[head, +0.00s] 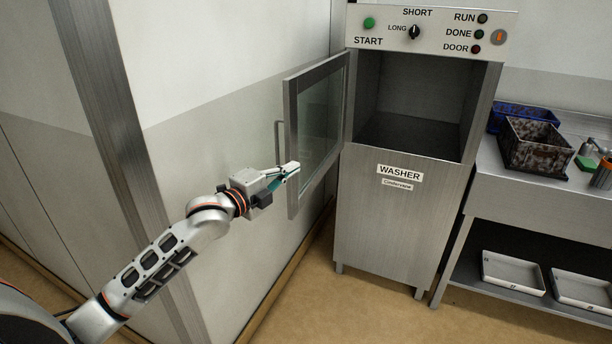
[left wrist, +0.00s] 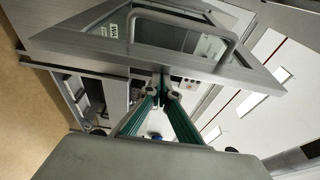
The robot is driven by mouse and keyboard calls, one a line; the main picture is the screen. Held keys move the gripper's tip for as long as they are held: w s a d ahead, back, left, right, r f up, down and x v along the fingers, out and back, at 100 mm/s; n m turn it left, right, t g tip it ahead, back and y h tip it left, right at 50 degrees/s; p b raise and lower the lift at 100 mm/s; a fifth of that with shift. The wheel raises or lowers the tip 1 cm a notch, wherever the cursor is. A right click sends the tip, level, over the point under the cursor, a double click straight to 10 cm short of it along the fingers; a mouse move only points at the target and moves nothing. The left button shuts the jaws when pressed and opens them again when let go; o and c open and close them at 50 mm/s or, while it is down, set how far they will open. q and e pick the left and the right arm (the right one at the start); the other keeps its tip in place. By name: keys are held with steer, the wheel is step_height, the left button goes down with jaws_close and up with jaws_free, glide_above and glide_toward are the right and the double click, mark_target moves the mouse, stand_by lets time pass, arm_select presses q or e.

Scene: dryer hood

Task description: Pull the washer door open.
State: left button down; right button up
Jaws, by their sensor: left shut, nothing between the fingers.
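The washer (head: 400,210) stands in the middle of the head view, its chamber open and looking empty. Its glass-paned door (head: 320,118) is swung out wide to the left. The door handle (head: 279,143) is a vertical bar on the door's outer face; it also shows in the left wrist view as a bent bar (left wrist: 200,62). My left gripper (head: 291,170) is shut and empty, at the lower part of the door near its free edge. In the left wrist view its green fingers (left wrist: 163,92) meet close to the door's edge; contact is unclear. My right gripper is out of view.
A steel table (head: 540,205) stands right of the washer, with a blue crate (head: 508,117) and a dirty bin (head: 535,150) on top. White trays (head: 513,272) lie on its lower shelf. A wall (head: 215,125) is close behind the door on the left. Floor (head: 365,310) in front is clear.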

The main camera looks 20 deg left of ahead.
arm_select(q)
steer(key=a+b, duration=0.1)
steer(key=a, duration=1)
steer(key=shift+w+a, duration=0.15)
steer(key=shift+w, duration=0.15)
steer(key=shift+r, duration=0.1)
